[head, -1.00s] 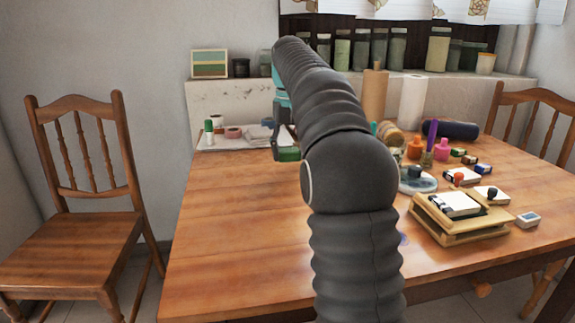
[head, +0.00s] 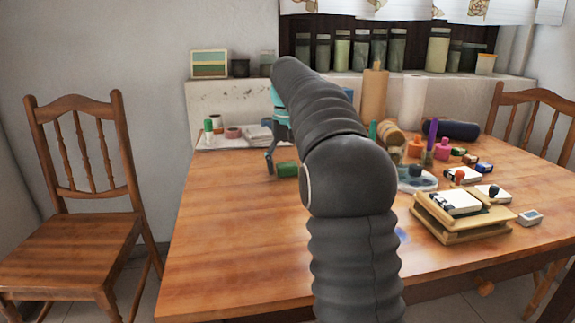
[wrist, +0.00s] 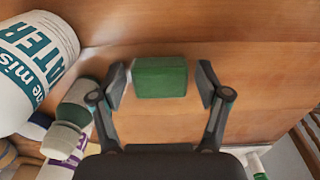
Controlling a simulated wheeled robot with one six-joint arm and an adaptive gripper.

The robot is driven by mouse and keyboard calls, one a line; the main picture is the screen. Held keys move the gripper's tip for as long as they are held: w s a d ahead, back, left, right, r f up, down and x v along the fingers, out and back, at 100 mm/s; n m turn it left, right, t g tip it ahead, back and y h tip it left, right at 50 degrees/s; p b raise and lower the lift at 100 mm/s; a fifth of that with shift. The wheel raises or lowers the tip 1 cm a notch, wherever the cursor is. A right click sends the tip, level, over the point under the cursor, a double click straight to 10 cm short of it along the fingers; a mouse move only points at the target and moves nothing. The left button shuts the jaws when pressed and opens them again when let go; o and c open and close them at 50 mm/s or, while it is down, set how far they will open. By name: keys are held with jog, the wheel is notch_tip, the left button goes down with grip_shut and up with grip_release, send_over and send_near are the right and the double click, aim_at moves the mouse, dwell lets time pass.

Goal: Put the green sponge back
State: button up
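The green sponge (head: 287,169) is a small block at the left part of the wooden table, in front of the tray. In the wrist view the green sponge (wrist: 160,78) lies between the two spread fingers of my gripper (wrist: 161,86). A gap shows on each side of it, wider on the left finger's inner edge than can be measured exactly. In the head view my gripper (head: 272,163) is low by the sponge, one finger visible on its left. My arm hides the other finger and part of the area behind.
A pale tray (head: 212,144) with tape rolls and a green-capped bottle stands at the back left of the table. In the wrist view a large white bottle (wrist: 35,62) and a green-and-white bottle (wrist: 75,108) are at left. The table's front left is clear.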

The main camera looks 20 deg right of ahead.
aim_at(288, 166)
jog(key=shift+r, duration=0.15)
notch_tip(288, 166, up, 12)
jog(key=p, duration=0.3)
jog(key=shift+p, duration=0.4)
jog(key=shift+s, duration=0.1)
dwell(0.4)
